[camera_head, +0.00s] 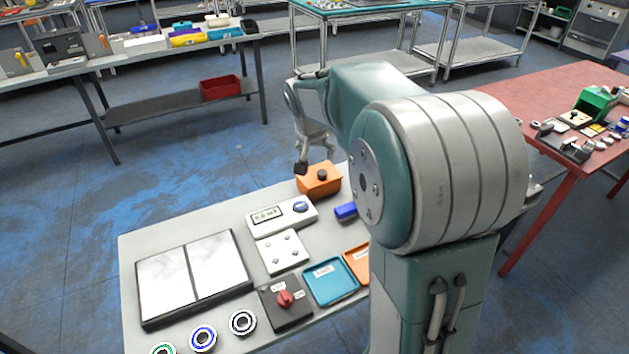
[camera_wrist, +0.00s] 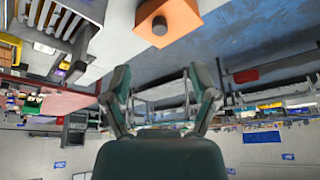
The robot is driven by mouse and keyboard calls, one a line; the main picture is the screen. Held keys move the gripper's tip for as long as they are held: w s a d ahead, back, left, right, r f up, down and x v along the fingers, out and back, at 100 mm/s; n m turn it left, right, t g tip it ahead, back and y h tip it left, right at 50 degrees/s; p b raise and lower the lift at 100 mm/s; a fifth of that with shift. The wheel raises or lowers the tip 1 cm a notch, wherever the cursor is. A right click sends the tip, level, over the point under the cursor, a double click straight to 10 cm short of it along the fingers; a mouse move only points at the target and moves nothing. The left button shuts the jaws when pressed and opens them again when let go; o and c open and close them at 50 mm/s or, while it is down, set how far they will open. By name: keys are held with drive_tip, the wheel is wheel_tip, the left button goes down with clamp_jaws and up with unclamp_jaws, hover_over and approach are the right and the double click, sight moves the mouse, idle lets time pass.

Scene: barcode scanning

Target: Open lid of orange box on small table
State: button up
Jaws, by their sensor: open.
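The orange box (camera_head: 313,186) stands at the far end of the small grey table (camera_head: 225,220). Its top looks closed, and a dark round knob (camera_head: 322,174) stands on it. My gripper (camera_head: 315,162) is just beyond and above the box, fingers pointing down; I cannot tell if they touch it. In the wrist view my gripper (camera_wrist: 159,72) has its two fingers spread wide with nothing between them. The orange box (camera_wrist: 180,22) with its knob (camera_wrist: 160,26) lies past the fingertips at the top of that view.
Near the box are a white device with a display (camera_head: 281,216), a blue block (camera_head: 345,211), a white plate (camera_head: 283,252) and blue (camera_head: 331,283) and orange trays. A red knob switch (camera_head: 285,299), a two-panel board (camera_head: 193,275) and rings lie nearer. Open floor lies beyond the table.

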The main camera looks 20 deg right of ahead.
drive_tip(key=s+a+r+n, duration=0.2)
drive_tip(key=s+a, duration=0.1)
drive_tip(key=s, duration=0.4)
drive_tip(key=s+a+r+n+t+y, duration=0.1)
drive_tip(key=s+a+r, duration=0.2)
drive_tip(key=s, duration=0.5)
drive_tip(key=shift+a+r+n, duration=0.35)
drive_tip(key=shift+a+n, duration=0.05)
drive_tip(key=shift+a, duration=0.25)
drive_tip(key=s+a+f+n+y, duration=0.1)
drive_tip(key=s+a+n, duration=0.1)
drive_tip(key=s, duration=0.4)
drive_tip(key=s+a+f+n+y, duration=0.1)
drive_tip(key=s+a+n, duration=0.15)
drive_tip(key=s, duration=0.45)
drive_tip(key=m+h, duration=0.2)
drive_tip(key=m, duration=0.3)
hover_over(322, 172)
drive_tip(key=s+a, duration=0.1)
drive_tip(key=s, duration=0.3)
wheel_tip(322, 172, down, 7)
drive_tip(key=shift+n+g, duration=0.25)
drive_tip(key=shift+g, duration=0.05)
drive_tip(key=x, duration=1)
drive_tip(key=shift+w+a+f, duration=0.1)
drive_tip(key=shift+a, duration=0.15)
